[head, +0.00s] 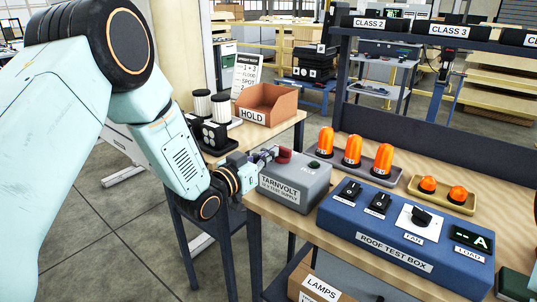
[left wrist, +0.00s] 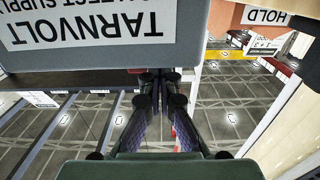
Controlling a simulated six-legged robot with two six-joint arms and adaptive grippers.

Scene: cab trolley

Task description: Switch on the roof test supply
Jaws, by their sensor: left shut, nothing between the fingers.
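The roof test supply (head: 296,194) is a grey box labelled TARNVOLT at the left end of the bench. A red part (head: 284,155), perhaps its switch, shows at its top left. A small dark round part (head: 314,166) sits on its top. My left gripper (head: 269,152) is close beside the red part; I cannot tell if they touch. In the left wrist view the left gripper (left wrist: 160,76) is shut and empty, its tips by the edge of the supply (left wrist: 105,50), which appears upside down. My right gripper is out of view.
The blue roof test box (head: 405,240) with switches and a dial stands right of the supply. Orange lamps (head: 352,150) stand in a tray behind it. An orange HOLD bin (head: 266,104) and white-topped cylinders (head: 211,108) are on the table behind my arm.

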